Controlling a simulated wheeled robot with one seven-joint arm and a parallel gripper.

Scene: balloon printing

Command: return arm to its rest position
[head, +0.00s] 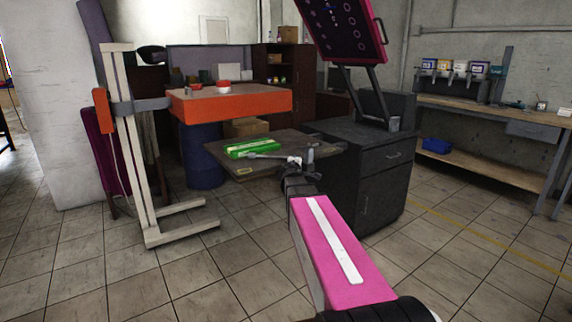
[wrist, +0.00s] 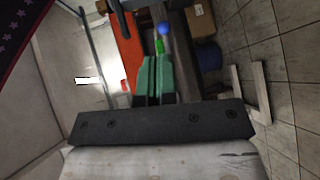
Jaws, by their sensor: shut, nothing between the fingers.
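My gripper (wrist: 154,66) shows in the wrist view as two green fingers side by side, pressed together with nothing between them. A dark bar with screws lies below them in that picture. In the head view my pink arm reaches from the bottom right to the dark platen board (head: 227,154). I cannot clearly make out the fingers there, at the arm's far end. A green block with a pale stripe (head: 250,148) shows over the board. I cannot tell whether it is a separate thing.
A pink-framed screen (head: 343,27) is tilted up above a dark cabinet (head: 366,185). A workbench (head: 495,108) is at the right. Tiled floor is clear in front.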

